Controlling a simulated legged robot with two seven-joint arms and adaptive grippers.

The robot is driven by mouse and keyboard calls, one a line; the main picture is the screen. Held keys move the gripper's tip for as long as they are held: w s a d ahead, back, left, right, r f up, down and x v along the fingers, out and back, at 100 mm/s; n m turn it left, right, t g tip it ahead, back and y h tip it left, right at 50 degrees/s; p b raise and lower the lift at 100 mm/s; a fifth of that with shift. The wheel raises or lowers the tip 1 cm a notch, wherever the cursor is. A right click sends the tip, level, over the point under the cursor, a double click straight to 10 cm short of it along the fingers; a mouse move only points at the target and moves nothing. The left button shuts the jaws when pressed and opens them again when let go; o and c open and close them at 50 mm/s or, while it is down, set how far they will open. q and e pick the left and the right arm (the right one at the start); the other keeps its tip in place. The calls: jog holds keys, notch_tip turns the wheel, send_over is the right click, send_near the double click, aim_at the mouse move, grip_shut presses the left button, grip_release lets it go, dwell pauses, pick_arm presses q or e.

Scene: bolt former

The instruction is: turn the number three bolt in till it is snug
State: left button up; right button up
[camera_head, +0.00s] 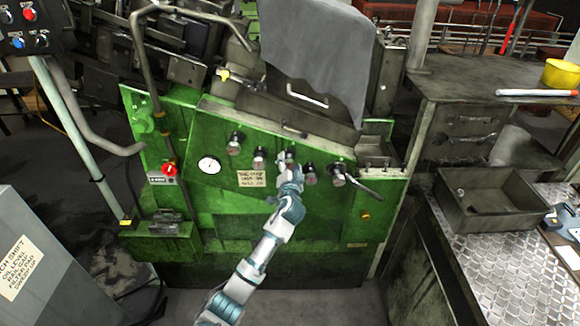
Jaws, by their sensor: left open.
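A row of several dark bolts with pale heads runs across the sloping green front of the machine (300,215). The first bolt (236,141) and second bolt (259,157) are at the left of the row. The fourth bolt (309,172) and fifth bolt (338,171) are at the right. My left gripper (287,165) is open at the third bolt's place, between the second and fourth. It largely hides the third bolt, so I cannot tell whether the fingers touch it or how far in it is. My right gripper is out of view.
A lever handle (365,187) sticks out beside the fifth bolt. A paper label (251,178) and a gauge (209,165) are left of my gripper. A red knob (170,169) is farther left. A metal tray (500,200) sits on the right bench.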

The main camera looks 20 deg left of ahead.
pick_arm(q)
jog(key=v, duration=1.2)
jog(key=shift+w+f, duration=0.1)
jog(key=s+f+m+g+h, duration=0.1)
jog(key=s+f+g+h, duration=0.15)
jog(key=f, duration=1.55)
jog(key=s+f+g+h, duration=0.15)
jog(key=f+g, duration=0.25)
jog(key=f, duration=1.5)
jog(key=s+a+f+n+g+b, duration=0.1)
jog(key=s+f+g, duration=0.1)
jog(key=s+f, duration=0.8)
jog(key=s+a+f+g, duration=0.1)
jog(key=s+f+g, duration=0.1)
jog(key=s+f, duration=0.8)
jog(key=s+a+f+n+g, duration=0.1)
jog(key=s+f, duration=0.5)
jog(key=s, duration=0.6)
jog(key=s+a+f+n+g, duration=0.1)
jog(key=s+f+g, duration=0.2)
jog(key=s+f, duration=0.4)
jog(key=s+a+f+n+g+h, duration=0.1)
jog(key=s+f, duration=0.5)
jog(key=s, duration=1.3)
jog(key=shift+a+f+n+g+b, duration=0.2)
jog(key=shift+a+n+g+b, duration=0.15)
jog(key=shift+a+g, duration=0.15)
